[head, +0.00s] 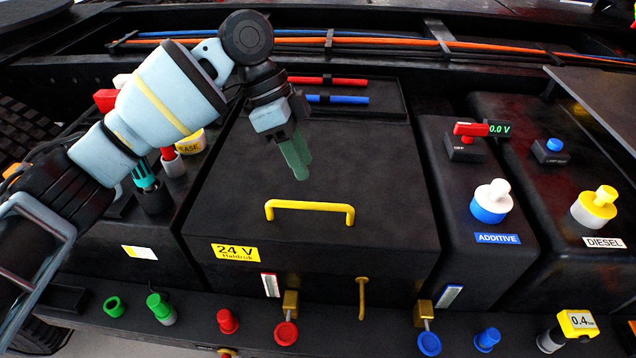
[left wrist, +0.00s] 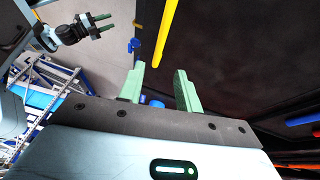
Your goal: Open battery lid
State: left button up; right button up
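The battery box has a flat black lid (head: 375,165) with a yellow bar handle (head: 310,205) near its front edge. The lid lies shut in the head view. My left gripper (head: 302,168) hangs above the lid, behind the handle and apart from it. In the left wrist view its green fingers (left wrist: 158,72) stand apart with nothing between them. The yellow handle (left wrist: 166,35) shows beyond the fingertips there. My right gripper (left wrist: 104,24) shows at the upper left of the left wrist view, open and empty. It is outside the head view.
A yellow 24 V label (head: 235,252) marks the box's front. Additive (head: 490,202) and diesel (head: 594,207) caps stand to the right. Red (head: 286,332) and blue (head: 429,342) knobs hang below the box. Red and blue rods (head: 335,99) lie in a recess behind the lid.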

aim_at(322, 204)
pick_arm(q)
jog(key=shift+x, duration=4)
grip_shut()
